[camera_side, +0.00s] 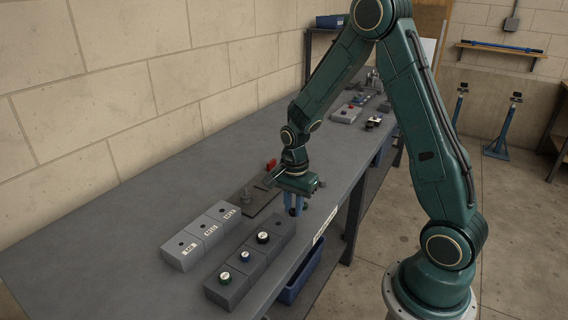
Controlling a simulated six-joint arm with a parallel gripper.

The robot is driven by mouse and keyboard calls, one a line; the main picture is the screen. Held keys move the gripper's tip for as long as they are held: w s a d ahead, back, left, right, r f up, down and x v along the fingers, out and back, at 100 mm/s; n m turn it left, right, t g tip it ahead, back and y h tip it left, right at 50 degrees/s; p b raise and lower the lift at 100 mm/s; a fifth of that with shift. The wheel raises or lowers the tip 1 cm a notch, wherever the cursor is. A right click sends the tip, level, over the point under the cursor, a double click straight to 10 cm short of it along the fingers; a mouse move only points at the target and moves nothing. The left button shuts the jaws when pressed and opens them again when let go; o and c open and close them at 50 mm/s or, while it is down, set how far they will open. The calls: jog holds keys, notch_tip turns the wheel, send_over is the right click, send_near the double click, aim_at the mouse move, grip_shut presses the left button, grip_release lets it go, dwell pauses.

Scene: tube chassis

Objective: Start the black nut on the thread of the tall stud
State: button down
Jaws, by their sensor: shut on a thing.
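My gripper (294,208) points down over the far end of the dark grey row of blocks (228,294), its blue fingers shut on a small dark piece (293,212). The piece looks like a black nut, but it is too small to make out fully. The tall stud (246,196) seems to be the thin upright on the dark plate (259,208), left of my gripper. Its thread cannot be made out. The gripper is apart from the stud.
A red item (271,164) lies behind the plate. The bench (110,250) is clear at the left, with a wall behind.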

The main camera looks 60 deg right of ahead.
jog(key=shift+w, duration=0.1)
jog(key=shift+w+r, duration=0.2)
jog(key=shift+w, duration=0.3)
jog(key=w+r, duration=0.2)
jog(key=w, duration=0.2)
jog(key=w+r, duration=0.2)
jog(key=w, duration=0.2)
jog(key=w+r, duration=0.2)
jog(key=w, duration=0.2)
jog(key=shift+w+a+r, duration=0.3)
jog(key=shift+w+a, duration=0.1)
jog(key=shift+w+a+r, duration=0.1)
jog(key=shift+w+r, duration=0.3)
jog(key=shift+w, duration=0.1)
jog(key=shift+f, duration=0.2)
jog(key=shift+f, duration=1.4)
jog(key=shift+f, duration=1.45)
jog(key=c, duration=1.2)
grip_release()
jog(key=shift+c, duration=0.2)
